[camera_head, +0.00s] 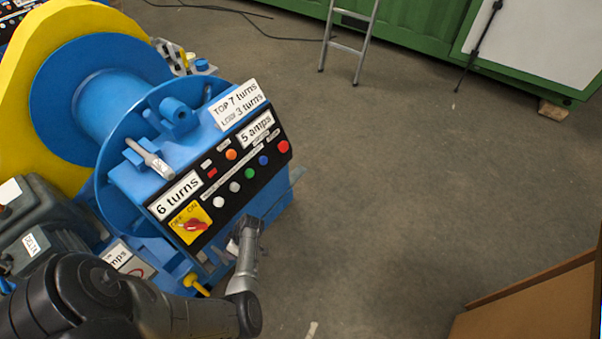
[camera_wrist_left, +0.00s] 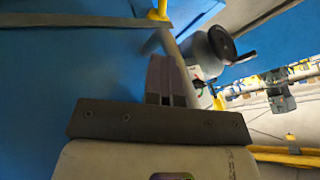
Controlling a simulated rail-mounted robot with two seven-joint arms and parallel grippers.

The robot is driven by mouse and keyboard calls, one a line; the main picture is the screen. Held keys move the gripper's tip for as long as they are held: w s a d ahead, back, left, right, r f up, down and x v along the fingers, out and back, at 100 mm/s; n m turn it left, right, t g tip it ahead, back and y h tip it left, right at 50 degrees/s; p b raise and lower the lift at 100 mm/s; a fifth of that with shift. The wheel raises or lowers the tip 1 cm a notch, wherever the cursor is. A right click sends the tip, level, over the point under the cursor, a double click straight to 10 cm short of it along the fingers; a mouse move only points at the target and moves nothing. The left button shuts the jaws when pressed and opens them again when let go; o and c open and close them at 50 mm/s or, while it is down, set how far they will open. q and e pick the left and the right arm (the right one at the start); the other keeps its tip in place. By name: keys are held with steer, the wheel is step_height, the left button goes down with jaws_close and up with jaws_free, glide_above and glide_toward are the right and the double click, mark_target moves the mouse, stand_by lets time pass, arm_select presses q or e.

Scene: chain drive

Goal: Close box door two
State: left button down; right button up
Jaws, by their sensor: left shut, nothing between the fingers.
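The blue machine box (camera_head: 272,205) stands left of centre in the head view, with a black control panel (camera_head: 222,172) on its sloped top. I cannot tell which part is box door two; no open door shows clearly. My left gripper (camera_head: 248,226) is at the box's lower front side, below the panel. In the left wrist view its fingers (camera_wrist_left: 166,78) are together and empty, close to a broad blue surface (camera_wrist_left: 70,75). Whether they touch it I cannot tell. A yellow handle (camera_wrist_left: 158,13) shows beyond the fingertips. My right gripper is not in view.
A blue drum (camera_head: 105,95) with a yellow guard (camera_head: 60,30) and a dark motor (camera_head: 35,220) stand at the left. A brown box (camera_head: 540,300) is at lower right. A ladder (camera_head: 348,45) stands at the back. The floor (camera_head: 400,180) between is clear.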

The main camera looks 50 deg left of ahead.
mark_target(225, 258)
arm_select(q)
steer(key=shift+s+d+r+p, duration=0.1)
steer(key=shift+s+d+p, duration=0.15)
steer(key=shift+s, duration=0.35)
steer(key=shift+s+d+r+p, duration=0.1)
steer(key=shift+s+p, duration=0.15)
steer(key=shift+s, duration=0.3)
steer(key=shift+s+d+f, duration=0.1)
steer(key=shift+s+d, duration=0.05)
steer(key=shift+s, duration=0.5)
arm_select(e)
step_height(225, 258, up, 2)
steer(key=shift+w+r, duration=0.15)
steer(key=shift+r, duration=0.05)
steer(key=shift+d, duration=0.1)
